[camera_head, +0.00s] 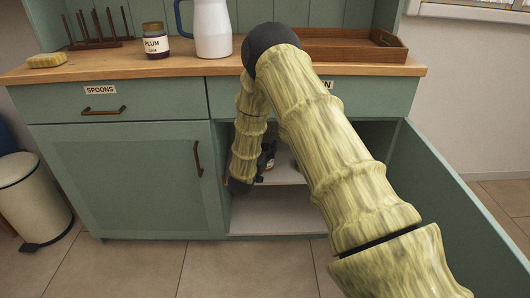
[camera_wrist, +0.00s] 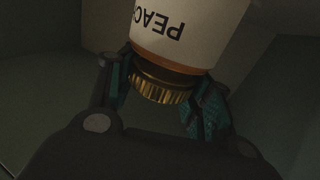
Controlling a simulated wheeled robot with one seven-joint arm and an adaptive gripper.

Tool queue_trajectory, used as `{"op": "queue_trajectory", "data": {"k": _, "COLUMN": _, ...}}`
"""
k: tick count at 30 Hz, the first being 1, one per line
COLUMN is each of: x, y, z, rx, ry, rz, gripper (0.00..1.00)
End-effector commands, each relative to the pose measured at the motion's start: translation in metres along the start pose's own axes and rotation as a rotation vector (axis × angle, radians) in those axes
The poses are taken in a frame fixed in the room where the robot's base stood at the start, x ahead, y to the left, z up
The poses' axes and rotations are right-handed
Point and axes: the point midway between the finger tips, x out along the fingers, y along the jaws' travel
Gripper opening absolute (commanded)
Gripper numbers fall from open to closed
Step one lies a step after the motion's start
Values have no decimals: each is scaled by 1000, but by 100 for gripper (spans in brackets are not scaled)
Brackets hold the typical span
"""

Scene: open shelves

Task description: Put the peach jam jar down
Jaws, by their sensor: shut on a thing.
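The peach jam jar (camera_wrist: 190,28) fills the upper middle of the wrist view. It has a cream label with dark letters reading "PEAC", upside down in that picture, and a ribbed gold lid facing my gripper. My gripper (camera_wrist: 167,75) has its teal-padded fingers on either side of the jar at the lid end and is shut on it. In the head view my gripper (camera_head: 266,160) is inside the open right-hand cabinet, just above the middle shelf (camera_head: 288,176). My arm hides most of it and the jar there. I cannot tell whether the jar touches the shelf.
The cabinet door (camera_head: 455,215) stands open at the right. A lower compartment floor (camera_head: 280,214) looks bare where visible. On the wooden counter (camera_head: 120,62) stand a plum jar (camera_head: 155,42), a white jug (camera_head: 212,30), a peg rack (camera_head: 95,38), a sponge (camera_head: 47,61) and a wooden tray (camera_head: 345,51).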

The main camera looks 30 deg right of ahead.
Motion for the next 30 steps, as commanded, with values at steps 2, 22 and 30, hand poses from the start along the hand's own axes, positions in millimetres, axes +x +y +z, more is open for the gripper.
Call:
{"op": "queue_trajectory", "data": {"k": 2, "x": 0, "y": -1, "z": 7, "rx": 2, "ry": 2, "rz": 0, "gripper": 0}}
{"op": "queue_trajectory", "data": {"k": 22, "x": 0, "y": -1, "z": 8, "rx": 1, "ry": 1, "rz": 0, "gripper": 72}}
{"op": "queue_trajectory", "data": {"k": 30, "x": -8, "y": -1, "z": 5, "rx": 0, "ry": 0, "rz": -2, "gripper": 72}}
